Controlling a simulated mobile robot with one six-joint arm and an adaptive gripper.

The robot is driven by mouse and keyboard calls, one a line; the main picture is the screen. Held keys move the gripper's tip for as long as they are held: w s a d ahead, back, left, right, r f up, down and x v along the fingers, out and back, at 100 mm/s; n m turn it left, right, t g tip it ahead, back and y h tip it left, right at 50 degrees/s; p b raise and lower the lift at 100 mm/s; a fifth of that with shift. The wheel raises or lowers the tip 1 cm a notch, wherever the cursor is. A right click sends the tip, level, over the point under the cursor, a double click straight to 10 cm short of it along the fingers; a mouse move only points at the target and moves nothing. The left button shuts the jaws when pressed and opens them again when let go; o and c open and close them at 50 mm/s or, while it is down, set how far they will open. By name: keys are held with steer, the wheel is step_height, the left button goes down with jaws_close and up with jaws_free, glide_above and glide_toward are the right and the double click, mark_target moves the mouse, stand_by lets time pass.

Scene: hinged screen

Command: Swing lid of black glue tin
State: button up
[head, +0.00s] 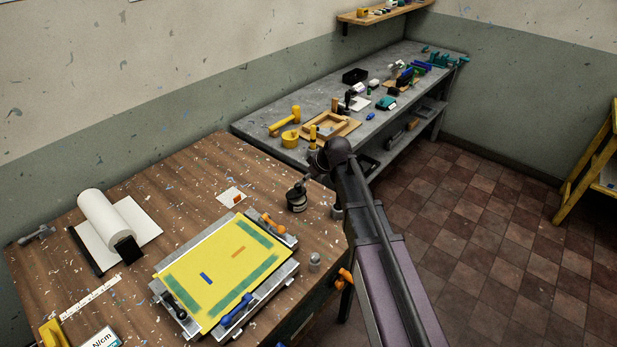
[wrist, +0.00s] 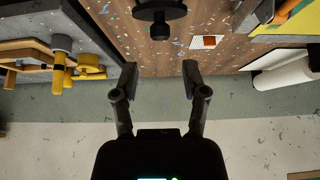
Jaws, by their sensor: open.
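In the wrist view, a dark round form that looks like the tin (wrist: 160,12) shows at the top edge, partly cut off. My gripper (wrist: 158,75) is open and empty, its two fingers spread, with a gap between them and the dark form. In the head view my gripper (head: 309,181) is small and dark, just beside the tin's top. I cannot tell how far the lid is swung.
A screen frame (head: 230,262) with a yellow sheet lies in front of the tin. A small card (head: 231,196) lies to its left. Small grey cylinders stand nearby, one (head: 315,262) at the bench edge. A grey bench (head: 250,128) behind holds yellow tools and a wooden frame.

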mark_target(299, 185)
steer(key=shift+f, duration=0.1)
steer(key=b+x, duration=0.7)
steer(key=x, duration=0.1)
steer(key=shift+f, duration=0.2)
steer(key=shift+r, duration=0.25)
steer(key=c, duration=0.8)
